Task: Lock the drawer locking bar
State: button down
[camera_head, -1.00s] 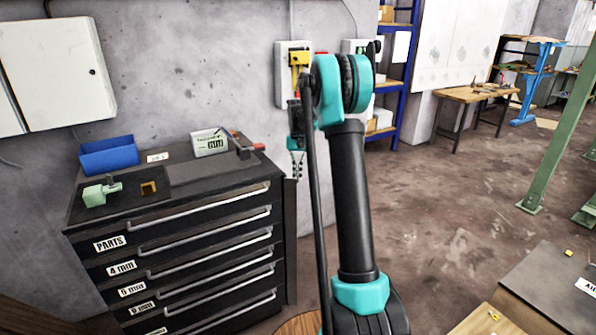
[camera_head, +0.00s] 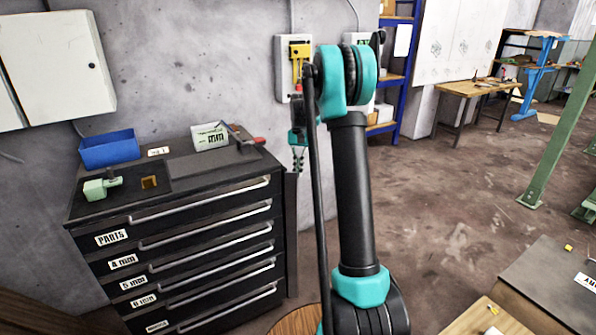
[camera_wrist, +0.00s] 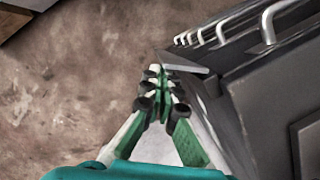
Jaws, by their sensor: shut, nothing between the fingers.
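The dark drawer cabinet (camera_head: 205,248) stands against the wall at left, its drawers looking shut. The locking bar (camera_head: 291,225) appears as a dark upright strip along the right front edge of the cabinet. My gripper (camera_head: 299,165) is beside the upper part of that strip, right of the cabinet top. In the wrist view my gripper (camera_wrist: 163,82) has its fingers together and empty, close to the cabinet's edge. A grey flat piece (camera_wrist: 186,69) lies just beyond the fingertips, perhaps part of the bar. I cannot tell whether they touch.
On the cabinet top are a blue bin (camera_head: 109,148), a green vise-like part (camera_head: 101,187), a white box (camera_head: 209,137) and a clamp-like tool (camera_head: 243,137). The floor (camera_head: 450,215) to the right is open.

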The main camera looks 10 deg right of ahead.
aim_at(296, 176)
jog(key=shift+s+m, duration=0.25)
jog(key=shift+m, duration=0.25)
jog(key=s+m, duration=0.1)
jog(key=m, duration=0.2)
jog(key=s+a+m+t+y, duration=0.1)
jog(key=m, duration=0.2)
jog(key=s+m+t, duration=0.1)
jog(key=s+m, duration=0.1)
jog(key=m, duration=0.1)
jog(key=shift+a+m+y, duration=0.3)
jog(key=shift+m+y, duration=0.1)
jog(key=m, duration=0.1)
jog(key=a+m, duration=0.1)
jog(key=m, duration=0.1)
jog(key=shift+s+a+t, duration=0.2)
jog(key=shift+s+t, duration=0.2)
jog(key=m, duration=0.1)
jog(key=a+m, duration=0.1)
jog(key=m, duration=0.1)
jog(key=a+m+t, duration=0.1)
jog(key=m, duration=0.1)
jog(key=shift+s, duration=0.2)
jog(key=shift+w+a+m+t+h, duration=0.2)
jog(key=shift+w+a+m, duration=0.15)
jog(key=shift+a+m, duration=0.55)
jog(key=shift+w+a+m+t+h, duration=0.2)
jog(key=shift+w+a+m, duration=0.1)
jog(key=shift+a+m, duration=0.55)
jog(key=shift+w+a, duration=0.1)
jog(key=shift+w, duration=0.1)
